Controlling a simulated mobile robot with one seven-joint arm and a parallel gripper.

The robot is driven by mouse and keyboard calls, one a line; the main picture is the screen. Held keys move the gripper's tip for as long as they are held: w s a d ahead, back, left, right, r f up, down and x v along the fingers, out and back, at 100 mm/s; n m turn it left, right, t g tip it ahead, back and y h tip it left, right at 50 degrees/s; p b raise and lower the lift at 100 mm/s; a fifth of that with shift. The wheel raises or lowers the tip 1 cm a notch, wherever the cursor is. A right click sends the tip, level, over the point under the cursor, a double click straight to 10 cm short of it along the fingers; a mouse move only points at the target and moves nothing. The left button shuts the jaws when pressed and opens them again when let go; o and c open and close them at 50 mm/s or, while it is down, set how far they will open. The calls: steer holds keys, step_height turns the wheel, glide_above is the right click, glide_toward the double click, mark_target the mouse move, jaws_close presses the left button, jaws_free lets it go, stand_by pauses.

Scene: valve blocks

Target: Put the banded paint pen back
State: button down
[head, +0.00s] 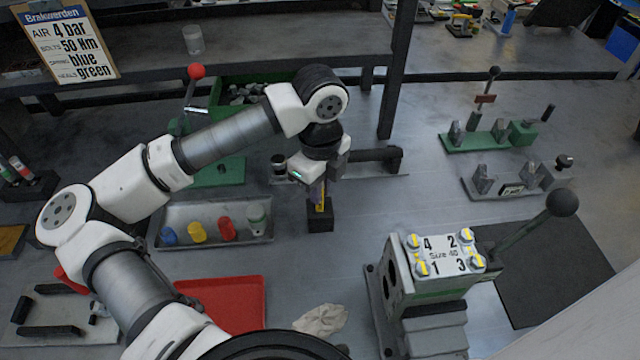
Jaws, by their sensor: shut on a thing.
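My gripper (318,185) points down at the middle of the bench in the head view. It is shut on a slim pen (320,198), the paint pen by its look, with yellow and dark parts showing. The pen is upright, directly above or in a small black block (320,219). I cannot tell whether its lower end is inside the block. The fingers hide the pen's upper part, and any band is too small to make out.
A grey tray (182,243) with several coloured caps lies left of the black block. A valve block (430,285) with numbered bolts and a long lever stands front right. A red tray (245,290) and a rag (322,319) lie in front. A black rack (30,190) holds pens at far left.

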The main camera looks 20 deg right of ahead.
steer(key=shift+f, duration=0.15)
steer(key=c, duration=1.4)
jaws_free()
steer(key=shift+c, duration=0.2)
step_height(320, 180, up, 12)
steer(key=b, duration=0.2)
steer(key=shift+r, duration=0.2)
